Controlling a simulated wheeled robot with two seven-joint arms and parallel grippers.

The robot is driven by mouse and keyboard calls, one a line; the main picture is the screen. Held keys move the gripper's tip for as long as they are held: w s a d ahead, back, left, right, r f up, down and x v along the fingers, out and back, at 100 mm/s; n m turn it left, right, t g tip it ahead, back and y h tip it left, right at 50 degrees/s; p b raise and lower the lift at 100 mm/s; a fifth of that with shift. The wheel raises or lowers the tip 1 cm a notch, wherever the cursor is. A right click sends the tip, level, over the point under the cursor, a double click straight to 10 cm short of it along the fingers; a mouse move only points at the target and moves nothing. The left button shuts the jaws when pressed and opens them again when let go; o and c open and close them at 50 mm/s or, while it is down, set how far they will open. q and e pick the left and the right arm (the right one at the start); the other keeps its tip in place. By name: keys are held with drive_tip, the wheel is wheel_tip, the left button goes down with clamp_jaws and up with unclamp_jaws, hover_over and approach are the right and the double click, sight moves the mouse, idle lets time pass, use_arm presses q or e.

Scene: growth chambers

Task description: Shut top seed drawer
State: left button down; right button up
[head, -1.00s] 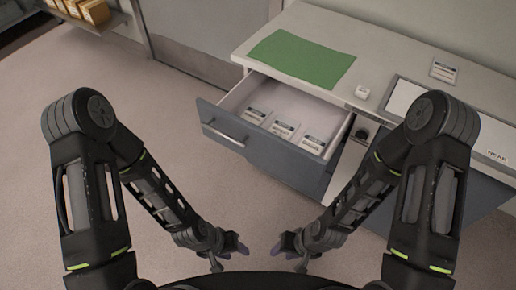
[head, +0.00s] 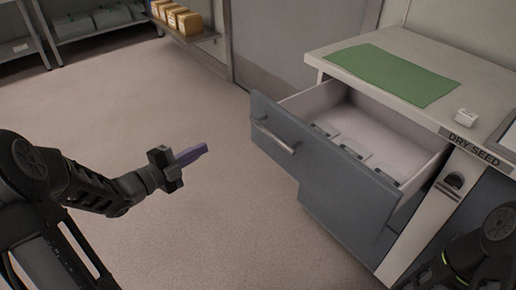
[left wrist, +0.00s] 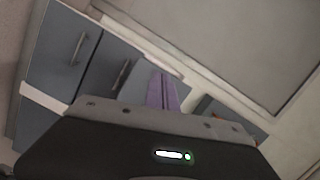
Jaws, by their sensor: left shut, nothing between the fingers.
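The top seed drawer (head: 325,152) is pulled out of the cabinet, with a grey-blue front and a metal bar handle (head: 274,139). Several seed packets (head: 350,148) lie inside it, partly hidden by the drawer front. My left gripper (head: 194,153) is shut and empty. It is in the air to the left of the drawer front, apart from it, with its purple fingers pointing toward the drawer. The purple fingers (left wrist: 162,92) also show together in the left wrist view. My right gripper is not in view; only part of my right arm shows at the lower right.
A green mat (head: 392,75) and a small white block (head: 465,117) lie on the white countertop above the drawer. A "DRY SEED" label is on the counter's front edge. A shelf with yellow-brown boxes (head: 180,18) stands at the back. The floor before the drawer is clear.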

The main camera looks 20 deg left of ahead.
sight(252, 130)
use_arm(q)
drive_tip(key=d+r+m+h, duration=0.1)
drive_tip(key=m, duration=0.1)
drive_tip(key=s+d+m+h, duration=0.1)
drive_tip(key=m, duration=0.1)
drive_tip(key=s+d+r+m+h, duration=0.1)
drive_tip(key=d, duration=0.1)
drive_tip(key=shift+r+m+g, duration=0.3)
drive_tip(key=shift+m+g, duration=0.1)
drive_tip(key=b+x, duration=0.2)
drive_tip(key=x, duration=1.2)
drive_tip(key=shift+d, duration=0.1)
